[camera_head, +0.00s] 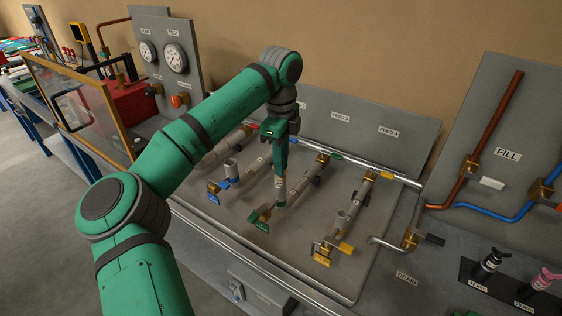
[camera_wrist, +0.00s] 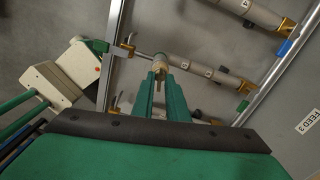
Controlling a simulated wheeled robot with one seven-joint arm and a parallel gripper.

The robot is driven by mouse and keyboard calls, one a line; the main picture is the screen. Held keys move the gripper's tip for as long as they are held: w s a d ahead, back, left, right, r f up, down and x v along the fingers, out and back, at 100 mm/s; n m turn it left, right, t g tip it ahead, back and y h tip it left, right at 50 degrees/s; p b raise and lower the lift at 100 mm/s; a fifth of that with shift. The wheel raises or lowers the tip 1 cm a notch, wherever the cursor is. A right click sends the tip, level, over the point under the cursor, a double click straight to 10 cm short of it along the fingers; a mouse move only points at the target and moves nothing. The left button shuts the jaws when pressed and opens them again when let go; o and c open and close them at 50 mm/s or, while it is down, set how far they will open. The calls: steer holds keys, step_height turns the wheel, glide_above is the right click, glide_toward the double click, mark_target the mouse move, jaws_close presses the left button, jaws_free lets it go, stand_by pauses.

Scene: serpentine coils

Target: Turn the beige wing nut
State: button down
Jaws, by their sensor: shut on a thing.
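The beige wing nut (camera_wrist: 160,67) shows in the wrist view between the fingertips of my gripper (camera_wrist: 160,76). It sits on a grey pipe with brass fittings. My green fingers are shut on it from both sides. In the head view my gripper (camera_head: 280,186) points down onto the green-tagged pipe line (camera_head: 259,216), and it hides the wing nut there. How far the wing nut is turned cannot be told.
A blue-tagged line (camera_head: 222,187) lies to the left and a yellow-tagged line (camera_head: 339,229) to the right. A back panel (camera_head: 352,125) stands behind them. A gauge panel (camera_head: 152,30) and a clear framed screen (camera_head: 83,100) stand at left.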

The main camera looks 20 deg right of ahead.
steer(key=n, duration=0.3)
steer(key=shift+w+a, duration=0.1)
steer(key=shift+a, duration=0.1)
stand_by(1.1)
steer(key=c, duration=2)
jaws_free()
steer(key=shift+d+r, duration=0.1)
step_height(320, 180, up, 11)
steer(key=shift+f, duration=0.2)
